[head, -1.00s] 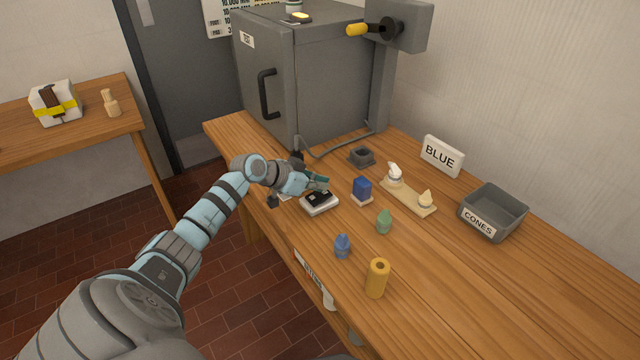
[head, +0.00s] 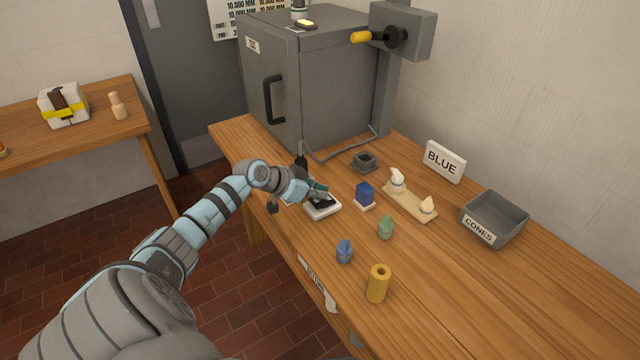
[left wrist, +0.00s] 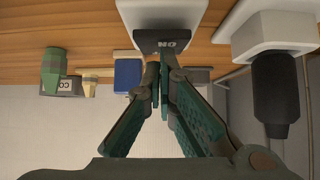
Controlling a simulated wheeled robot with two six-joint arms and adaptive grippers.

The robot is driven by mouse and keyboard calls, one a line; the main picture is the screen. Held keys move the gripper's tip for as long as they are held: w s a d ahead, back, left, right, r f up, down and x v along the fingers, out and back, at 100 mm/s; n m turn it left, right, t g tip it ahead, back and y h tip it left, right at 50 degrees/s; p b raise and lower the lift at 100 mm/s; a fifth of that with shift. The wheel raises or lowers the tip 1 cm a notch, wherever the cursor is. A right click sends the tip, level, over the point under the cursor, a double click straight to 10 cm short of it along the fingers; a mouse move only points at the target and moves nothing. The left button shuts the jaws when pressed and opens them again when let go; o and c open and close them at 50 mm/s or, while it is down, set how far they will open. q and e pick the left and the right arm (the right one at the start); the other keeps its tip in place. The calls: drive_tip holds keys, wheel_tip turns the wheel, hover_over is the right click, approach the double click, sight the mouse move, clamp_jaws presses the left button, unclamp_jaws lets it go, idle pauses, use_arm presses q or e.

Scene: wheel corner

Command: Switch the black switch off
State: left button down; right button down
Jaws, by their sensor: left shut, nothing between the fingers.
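The black switch (head: 320,200) sits on a white base (head: 325,212) near the front edge of the wooden bench. In the left wrist view the black switch (left wrist: 163,42) shows the word ON, upside down. My left gripper (head: 318,190) is shut and empty. Its closed fingertips (left wrist: 160,66) are at the switch's edge in the wrist view; I cannot tell if they touch it. The fingers partly hide the switch in the head view. My right gripper is not in view.
A black part on a white base (left wrist: 275,85) stands beside the switch. A blue block (head: 365,195), green piece (head: 386,228), blue piece (head: 345,251) and yellow cylinder (head: 378,283) stand nearby. The grey cabinet (head: 330,90) rises behind. The right bench front is clear.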

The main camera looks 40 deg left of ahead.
use_arm(q)
wheel_tip(320, 180, up, 5)
drive_tip(key=p, duration=0.4)
drive_tip(key=shift+w+r, duration=0.1)
drive_tip(key=shift+w, duration=0.05)
drive_tip(key=w+r+p+v, duration=0.1)
drive_tip(key=p+v, duration=0.1)
drive_tip(key=v, duration=0.6)
drive_tip(key=shift+s+r, duration=0.15)
drive_tip(key=shift+r, duration=0.2)
drive_tip(key=shift+d, duration=0.1)
